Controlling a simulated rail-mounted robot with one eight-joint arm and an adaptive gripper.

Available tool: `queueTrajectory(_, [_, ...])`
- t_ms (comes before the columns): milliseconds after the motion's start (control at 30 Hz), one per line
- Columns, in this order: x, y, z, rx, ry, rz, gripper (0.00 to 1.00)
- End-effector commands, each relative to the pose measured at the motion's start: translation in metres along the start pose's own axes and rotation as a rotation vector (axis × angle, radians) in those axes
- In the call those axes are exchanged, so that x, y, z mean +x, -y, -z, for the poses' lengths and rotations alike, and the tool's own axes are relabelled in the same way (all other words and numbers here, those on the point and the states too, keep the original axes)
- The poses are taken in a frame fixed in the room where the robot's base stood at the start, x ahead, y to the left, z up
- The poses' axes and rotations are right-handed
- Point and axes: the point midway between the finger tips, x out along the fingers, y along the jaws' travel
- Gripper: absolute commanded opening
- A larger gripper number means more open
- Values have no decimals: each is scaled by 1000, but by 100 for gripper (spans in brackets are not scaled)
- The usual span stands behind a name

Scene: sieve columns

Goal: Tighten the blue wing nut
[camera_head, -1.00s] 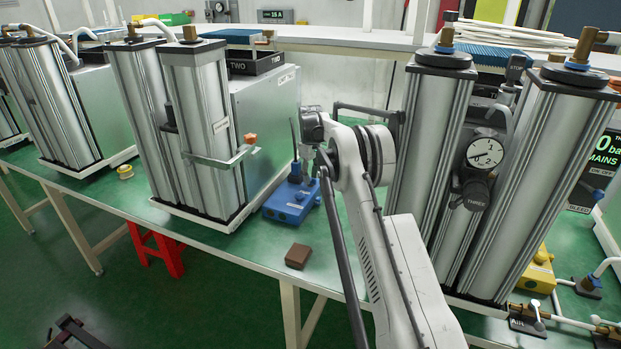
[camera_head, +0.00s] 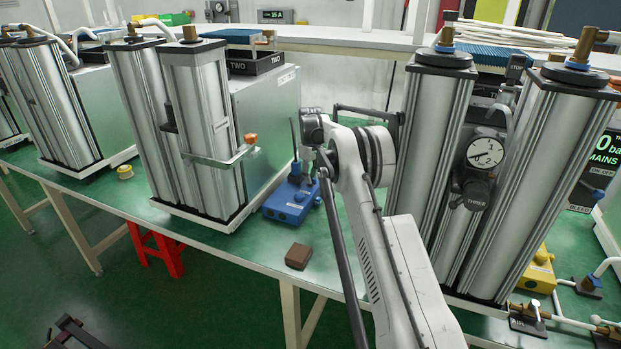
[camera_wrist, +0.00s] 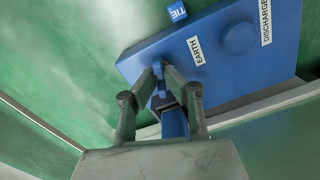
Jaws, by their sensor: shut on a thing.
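In the wrist view the same box (camera_wrist: 220,70) carries labels EARTH and DISCHARGE and a round blue knob (camera_wrist: 239,38). My gripper (camera_wrist: 159,66) reaches the box's edge beside the EARTH label. Its two fingers are closed on a small blue piece, which looks like the blue wing nut (camera_wrist: 158,84). The fingers hide part of it, so its exact turn is unclear. In the head view my arm's end is over the box, and the fingertips are hard to make out.
Column unit TWO (camera_head: 203,125) with an orange knob (camera_head: 250,138) stands left of my arm. Column unit THREE with a gauge (camera_head: 485,153) stands close on the right. A brown block (camera_head: 298,256) lies near the bench's front edge. A blue TIE tag (camera_wrist: 177,12) is beside the box.

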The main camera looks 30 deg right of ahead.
Motion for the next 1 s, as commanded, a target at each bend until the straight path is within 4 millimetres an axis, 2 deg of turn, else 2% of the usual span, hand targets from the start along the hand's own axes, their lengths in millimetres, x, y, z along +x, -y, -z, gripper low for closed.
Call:
queueTrajectory(267, [1, 0, 0, 148, 0, 0, 0])
queueTrajectory(1000, [0, 0, 0, 835, -1, 0, 0])
